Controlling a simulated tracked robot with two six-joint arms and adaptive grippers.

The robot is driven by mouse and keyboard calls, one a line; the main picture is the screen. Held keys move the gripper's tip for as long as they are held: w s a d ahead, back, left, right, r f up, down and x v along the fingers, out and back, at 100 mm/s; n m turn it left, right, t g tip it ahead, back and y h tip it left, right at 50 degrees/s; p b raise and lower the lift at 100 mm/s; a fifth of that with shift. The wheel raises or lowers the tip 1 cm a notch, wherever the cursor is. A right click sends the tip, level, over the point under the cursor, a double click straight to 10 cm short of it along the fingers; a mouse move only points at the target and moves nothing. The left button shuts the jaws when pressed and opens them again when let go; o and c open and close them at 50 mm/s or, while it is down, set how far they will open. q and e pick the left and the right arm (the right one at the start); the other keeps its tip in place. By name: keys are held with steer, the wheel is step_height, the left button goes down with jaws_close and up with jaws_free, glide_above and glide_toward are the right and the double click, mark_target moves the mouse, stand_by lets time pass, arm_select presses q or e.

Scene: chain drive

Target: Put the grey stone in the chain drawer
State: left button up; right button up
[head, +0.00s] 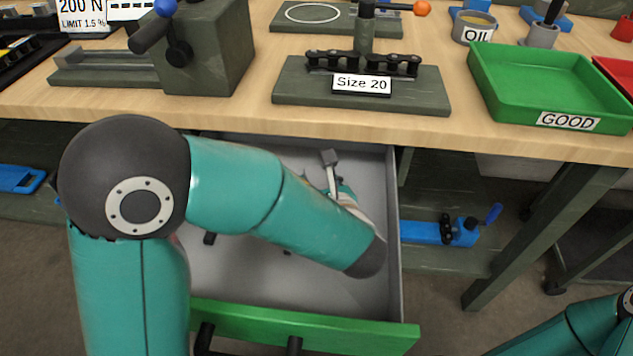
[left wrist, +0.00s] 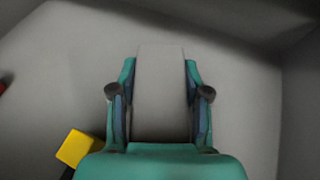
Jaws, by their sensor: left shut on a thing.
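The chain drawer (head: 305,335) is pulled open below the bench, with a green front and grey inside. My left arm reaches over and into it in the head view and hides much of its inside. In the left wrist view my left gripper (left wrist: 160,92) is shut on a pale grey block, the grey stone (left wrist: 160,75), with one finger on each side. Grey drawer surfaces fill the view behind it. The head view does not show the stone clearly. My right gripper is out of view.
A yellow block (left wrist: 76,147) lies near the gripper in the left wrist view. On the bench stand the Size 20 chain stand (head: 362,88), a green GOOD tray (head: 552,98) and an oil pot (head: 474,28). The bench edge overhangs the drawer's back.

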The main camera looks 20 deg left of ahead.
arm_select(q)
steer(key=shift+r, duration=0.1)
steer(key=o, duration=1.1)
steer(key=shift+s+r, duration=0.1)
steer(key=p+v, duration=0.2)
steer(key=v, duration=0.9)
steer(key=shift+s+d+p, duration=0.3)
steer(key=shift+s+p, duration=0.05)
steer(key=shift+r, duration=0.1)
